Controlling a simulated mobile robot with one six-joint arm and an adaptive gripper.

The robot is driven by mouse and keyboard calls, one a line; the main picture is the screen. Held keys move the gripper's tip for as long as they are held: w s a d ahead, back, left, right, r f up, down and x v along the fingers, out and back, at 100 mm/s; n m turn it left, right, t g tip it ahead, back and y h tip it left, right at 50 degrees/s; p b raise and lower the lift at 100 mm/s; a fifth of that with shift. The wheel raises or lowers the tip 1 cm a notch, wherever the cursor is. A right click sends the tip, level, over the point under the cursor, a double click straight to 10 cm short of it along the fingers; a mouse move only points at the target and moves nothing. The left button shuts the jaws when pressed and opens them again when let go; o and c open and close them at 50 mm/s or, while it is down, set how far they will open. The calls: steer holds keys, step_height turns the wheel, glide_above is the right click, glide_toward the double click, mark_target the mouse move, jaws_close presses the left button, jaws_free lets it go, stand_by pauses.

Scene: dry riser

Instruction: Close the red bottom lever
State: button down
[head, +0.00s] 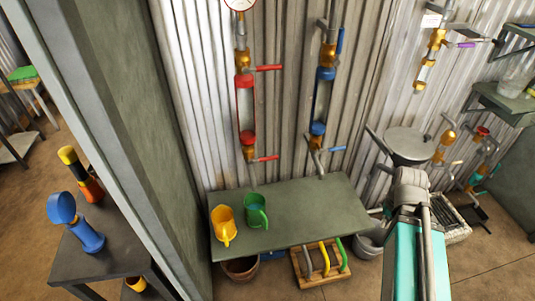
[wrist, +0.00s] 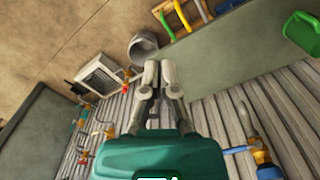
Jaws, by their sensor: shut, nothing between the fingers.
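The red bottom lever (head: 266,159) is on the lower brass valve (head: 249,153) of the red pipe (head: 246,110), at the wall above the green-grey table. It points right, roughly level and crosswise to the pipe. I do not make it out in the wrist view. My gripper (head: 411,178) is in front of the wall, well to the right of the lever and apart from it. In the wrist view my gripper (wrist: 159,66) has its fingers together with nothing between them.
The table (head: 295,215) holds a yellow mug (head: 223,225) and a green mug (head: 256,211). A red upper lever (head: 268,68) sticks out right. The blue pipe (head: 322,100) has a bottom lever (head: 336,149) between my gripper and the red one. A grey post (head: 130,120) stands left.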

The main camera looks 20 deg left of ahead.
steer(key=w+a+r+n+p, duration=0.1)
steer(key=w+a+r+p, duration=0.2)
steer(key=w+a, duration=0.2)
step_height(320, 180, up, 10)
steer(key=n+t+p, duration=0.2)
steer(key=n+p, duration=0.3)
steer(key=p, duration=0.5)
glide_above(269, 158)
steer(key=s+d, duration=0.1)
steer(key=s, duration=0.2)
steer(key=shift+w+d+y, duration=0.1)
steer(key=shift+y, duration=0.3)
steer(key=shift+f+b, duration=0.15)
steer(key=shift+b, duration=0.2)
steer(key=w+f+b, duration=0.1)
steer(key=f+b, duration=0.8)
steer(key=w+a+f+b, duration=0.1)
steer(key=f+b, duration=0.3)
steer(key=shift+w+f, duration=0.15)
steer(key=shift+w, duration=0.15)
steer(key=shift+f+b, duration=0.15)
steer(key=shift+b, duration=0.15)
